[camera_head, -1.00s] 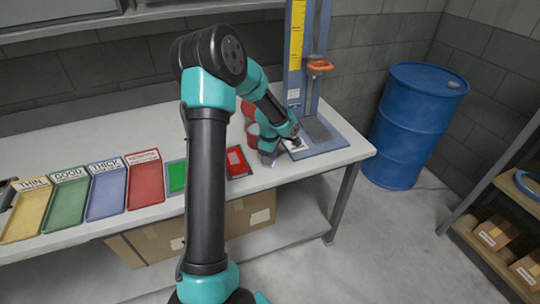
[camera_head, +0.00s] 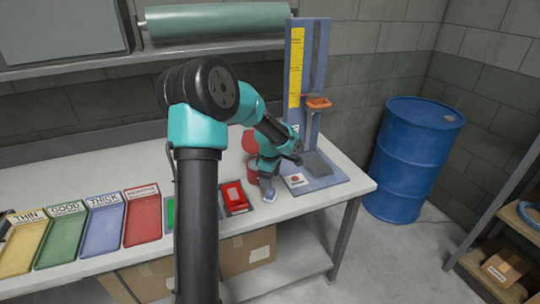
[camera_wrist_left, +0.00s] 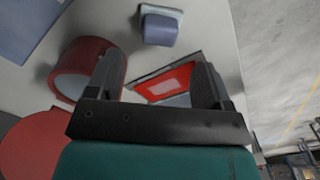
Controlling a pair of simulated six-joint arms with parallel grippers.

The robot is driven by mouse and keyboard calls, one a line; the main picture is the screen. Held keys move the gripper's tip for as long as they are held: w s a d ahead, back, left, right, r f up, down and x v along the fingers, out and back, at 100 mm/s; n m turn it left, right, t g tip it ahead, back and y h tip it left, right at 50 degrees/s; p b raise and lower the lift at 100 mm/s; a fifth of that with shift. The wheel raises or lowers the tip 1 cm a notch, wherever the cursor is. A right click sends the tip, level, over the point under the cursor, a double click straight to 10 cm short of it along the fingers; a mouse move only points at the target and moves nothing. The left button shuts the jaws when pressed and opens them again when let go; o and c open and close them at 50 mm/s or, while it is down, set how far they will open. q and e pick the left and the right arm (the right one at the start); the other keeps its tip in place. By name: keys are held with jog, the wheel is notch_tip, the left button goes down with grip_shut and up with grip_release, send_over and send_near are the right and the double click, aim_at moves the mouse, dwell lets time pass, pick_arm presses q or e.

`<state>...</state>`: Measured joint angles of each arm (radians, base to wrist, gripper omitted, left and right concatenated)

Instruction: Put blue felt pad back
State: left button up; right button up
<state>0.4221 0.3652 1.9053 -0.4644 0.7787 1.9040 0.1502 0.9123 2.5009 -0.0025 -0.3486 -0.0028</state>
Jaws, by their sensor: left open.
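A small blue block with a pale base (camera_wrist_left: 161,30) lies on the bench near the top of the left wrist view; it looks like the blue felt pad, though I cannot be certain. A pale bluish thing, probably the same one, shows by the bench's front edge in the head view (camera_head: 269,191). My left gripper (camera_head: 268,170) is over the bench's right part, pointing down. Its fingers (camera_wrist_left: 155,80) are apart and empty, with a red-and-black tray (camera_wrist_left: 168,83) visible beyond them. The tray also shows in the head view (camera_head: 234,198). My right gripper is not visible.
A red roll (camera_wrist_left: 62,85) is close beside a finger. The blue gauge stand (camera_head: 325,180) with an orange clamp (camera_head: 318,103) stands right of my gripper. Yellow (camera_head: 22,250), green, blue and red trays line the bench's left. A blue barrel (camera_head: 412,160) stands beyond the bench.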

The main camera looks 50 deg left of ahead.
pick_arm(q)
notch_tip(320, 180, up, 10)
jog(key=shift+r, duration=0.2)
dwell(0.3)
jog(key=w+d+f+m, duration=0.1)
jog(key=d+f, duration=0.1)
jog(key=f, duration=0.2)
jog(key=d+f+m+h, duration=0.1)
jog(key=d+f+m, duration=0.1)
jog(key=d+f, duration=0.1)
jog(key=w+d+f+m, duration=0.1)
jog(key=d+f+m, duration=0.1)
jog(key=f, duration=0.3)
jog(key=shift+w+d, duration=0.35)
jog(key=shift+d, duration=0.3)
jog(key=s+d+f+m+h, duration=0.1)
jog(key=s+d+f+m, duration=0.3)
jog(key=d+f, duration=0.45)
jog(key=s+d+f+m+h, duration=0.2)
jog(key=d+f+m, duration=0.4)
jog(key=d+f, duration=0.3)
jog(key=s+d+f+m, duration=0.6)
jog(key=s+d+f, duration=0.1)
jog(key=s, duration=0.2)
jog(key=shift+s+f+t, duration=0.25)
jog(key=shift+f+t, duration=0.1)
jog(key=shift+t, duration=0.05)
